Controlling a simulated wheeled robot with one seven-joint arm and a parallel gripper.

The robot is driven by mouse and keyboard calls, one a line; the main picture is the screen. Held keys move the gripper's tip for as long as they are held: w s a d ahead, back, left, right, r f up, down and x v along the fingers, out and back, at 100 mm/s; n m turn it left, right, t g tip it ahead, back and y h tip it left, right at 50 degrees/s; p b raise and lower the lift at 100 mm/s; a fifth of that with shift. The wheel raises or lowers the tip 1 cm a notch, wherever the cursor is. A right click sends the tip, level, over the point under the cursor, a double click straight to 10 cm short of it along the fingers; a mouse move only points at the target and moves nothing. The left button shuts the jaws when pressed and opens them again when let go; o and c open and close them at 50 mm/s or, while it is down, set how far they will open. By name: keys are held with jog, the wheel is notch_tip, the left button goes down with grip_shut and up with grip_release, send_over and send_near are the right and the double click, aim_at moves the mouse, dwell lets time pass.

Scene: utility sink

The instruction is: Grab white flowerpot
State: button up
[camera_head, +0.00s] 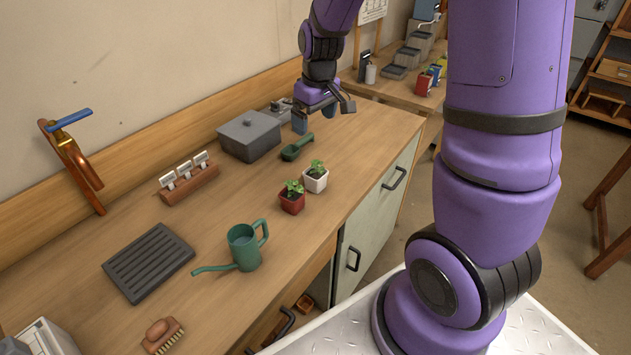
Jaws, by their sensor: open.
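The white flowerpot (316,183) stands upright on the wooden counter and holds a small green plant. A red flowerpot (292,202) with a similar plant stands right beside it, to its lower left. My gripper (315,120) is open and hangs above the counter near the back, farther off than the white pot and above it in the picture. It is apart from both pots. Its fingers are small and partly merge with dark items behind them.
A green scoop (297,147) and a grey lidded box (249,137) lie behind the pots. A green watering can (243,248) stands in front, with a dark slatted tray (149,262) to its left. The counter right of the white pot is clear up to its edge.

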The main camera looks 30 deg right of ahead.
jog(key=n+g, duration=0.1)
send_over(316, 175)
jog(key=f, duration=1.2)
jog(key=shift+d+f, duration=0.2)
jog(key=shift+f, duration=0.15)
notch_tip(316, 175, down, 6)
jog(key=shift+r, duration=0.2)
jog(key=shift+a+f, duration=0.15)
jog(key=shift+f, duration=2.55)
jog(key=c, duration=1)
